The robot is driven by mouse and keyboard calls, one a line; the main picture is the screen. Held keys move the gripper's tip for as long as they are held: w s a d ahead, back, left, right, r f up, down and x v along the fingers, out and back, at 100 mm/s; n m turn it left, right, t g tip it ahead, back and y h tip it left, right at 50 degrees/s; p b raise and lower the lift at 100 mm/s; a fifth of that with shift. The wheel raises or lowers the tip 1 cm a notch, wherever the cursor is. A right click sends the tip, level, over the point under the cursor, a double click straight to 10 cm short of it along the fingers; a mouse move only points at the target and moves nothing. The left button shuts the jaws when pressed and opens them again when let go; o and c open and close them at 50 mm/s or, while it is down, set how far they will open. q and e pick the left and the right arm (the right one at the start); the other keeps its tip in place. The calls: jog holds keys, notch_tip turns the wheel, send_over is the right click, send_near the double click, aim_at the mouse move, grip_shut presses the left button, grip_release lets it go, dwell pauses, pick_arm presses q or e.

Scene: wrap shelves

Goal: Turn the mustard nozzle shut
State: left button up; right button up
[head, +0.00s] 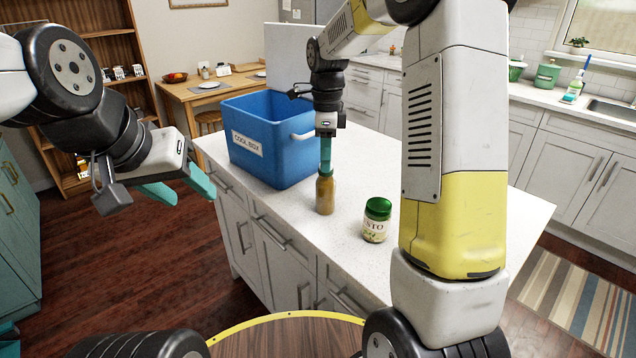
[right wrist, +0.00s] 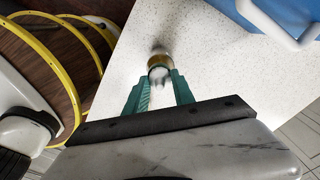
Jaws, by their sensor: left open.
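The mustard bottle (head: 325,194), brownish yellow, stands upright on the white counter near its front edge. My right gripper (head: 325,168) points straight down over it, with its teal fingers at the bottle's top. In the right wrist view the bottle (right wrist: 160,61) is seen from above, its pale, blurred top between the tips of my right gripper (right wrist: 161,76). The fingers lie on either side of the nozzle; whether they press on it I cannot tell. The nozzle's turn is hidden. My left gripper (head: 180,190) is open and empty, left of the counter over the floor.
A green-lidded jar (head: 377,220) stands on the counter right of the bottle. A blue cool box (head: 262,152) with a white handle stands behind and left of it. The counter (head: 480,215) has free room at the right, partly behind my right arm.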

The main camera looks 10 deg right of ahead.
dwell(0.5)
jog(key=shift+m, duration=1)
jog(key=shift+m, duration=1)
jog(key=shift+m, duration=1)
jog(key=shift+m, duration=1)
